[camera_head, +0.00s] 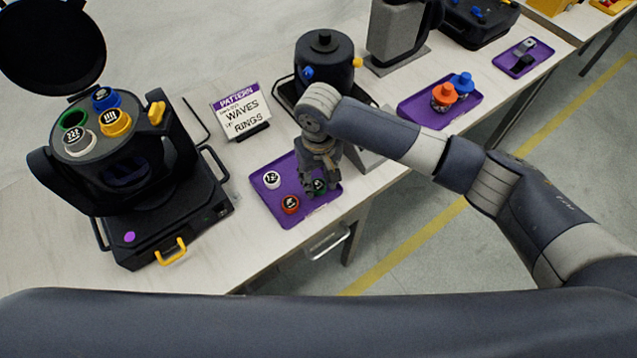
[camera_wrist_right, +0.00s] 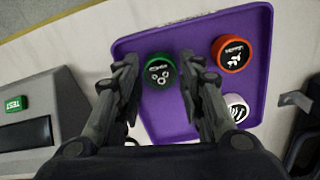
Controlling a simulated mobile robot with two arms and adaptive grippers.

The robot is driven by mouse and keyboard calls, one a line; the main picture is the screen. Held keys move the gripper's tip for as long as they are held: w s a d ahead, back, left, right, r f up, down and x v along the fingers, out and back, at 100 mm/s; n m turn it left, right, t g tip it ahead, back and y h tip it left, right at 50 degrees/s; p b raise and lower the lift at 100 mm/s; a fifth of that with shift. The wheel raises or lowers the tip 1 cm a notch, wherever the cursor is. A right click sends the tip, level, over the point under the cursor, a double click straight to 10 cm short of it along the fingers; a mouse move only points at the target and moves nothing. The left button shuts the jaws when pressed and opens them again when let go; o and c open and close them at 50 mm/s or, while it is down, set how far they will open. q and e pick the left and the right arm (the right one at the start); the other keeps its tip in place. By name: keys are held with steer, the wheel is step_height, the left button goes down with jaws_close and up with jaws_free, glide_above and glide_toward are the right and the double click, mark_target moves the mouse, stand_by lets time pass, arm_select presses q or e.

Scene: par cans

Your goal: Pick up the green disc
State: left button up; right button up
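The green disc (camera_wrist_right: 159,72) lies on the purple tray (camera_wrist_right: 208,30); its dark top with a white ring pattern faces up in the right wrist view. In the head view the green disc (camera_head: 319,186) shows partly behind my gripper. My right gripper (camera_head: 318,190) points down over the tray. In the wrist view the right gripper (camera_wrist_right: 160,88) is open, with one finger on each side of the disc and visible gaps. The head view also shows the tray (camera_head: 277,208). My left gripper is not in view.
A red disc (camera_head: 290,204) and a white disc (camera_head: 271,180) lie on the same tray. A sign (camera_head: 240,113) and a black canister (camera_head: 325,62) stand behind it. The black lamp housing (camera_head: 125,165) stands left. Another purple tray (camera_head: 425,108) holds orange and blue pieces.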

steer(key=shift+f, duration=0.65)
steer(key=c, duration=0.5)
steer(key=shift+c, duration=0.2)
steer(key=shift+r, duration=0.1)
steer(key=shift+r, duration=0.55)
steer(key=shift+s+r+b, duration=0.2)
steer(key=shift+r+b, duration=0.25)
steer(key=shift+r, duration=0.7)
steer(key=s+d+r+b, duration=0.1)
steer(key=s, duration=1.4)
steer(key=shift+s+d+r, duration=0.25)
steer(key=shift+d, duration=0.05)
